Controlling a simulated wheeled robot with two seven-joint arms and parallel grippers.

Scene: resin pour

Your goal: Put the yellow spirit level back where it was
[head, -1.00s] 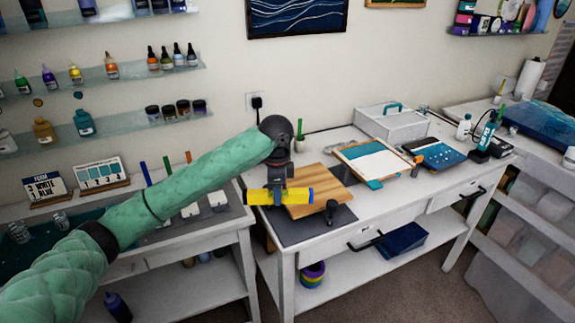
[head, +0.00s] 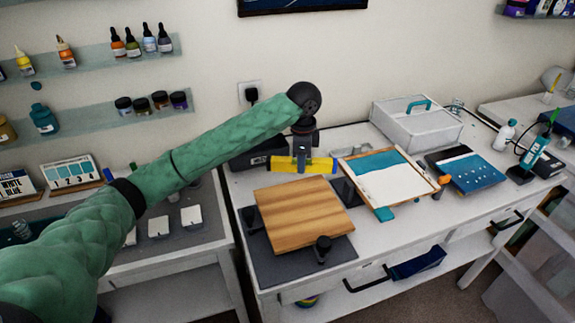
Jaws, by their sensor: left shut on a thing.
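The yellow spirit level (head: 318,165) shows in the head view above the back part of the white table, behind the wooden board. My left gripper (head: 301,160) is shut on it near its middle, and the level lies roughly level, left to right. I cannot tell whether the level touches the table or hangs a little above it. The wooden board (head: 298,214) rests tilted on black supports over a dark grey mat (head: 278,270). My right gripper is out of view.
A dark box (head: 250,155) stands at the level's left, by the wall. To the right are a framed white-and-teal panel (head: 392,183), a teal board (head: 470,171) and a white case with a teal handle (head: 414,128). A bare strip of white table (head: 235,185) lies left of the board.

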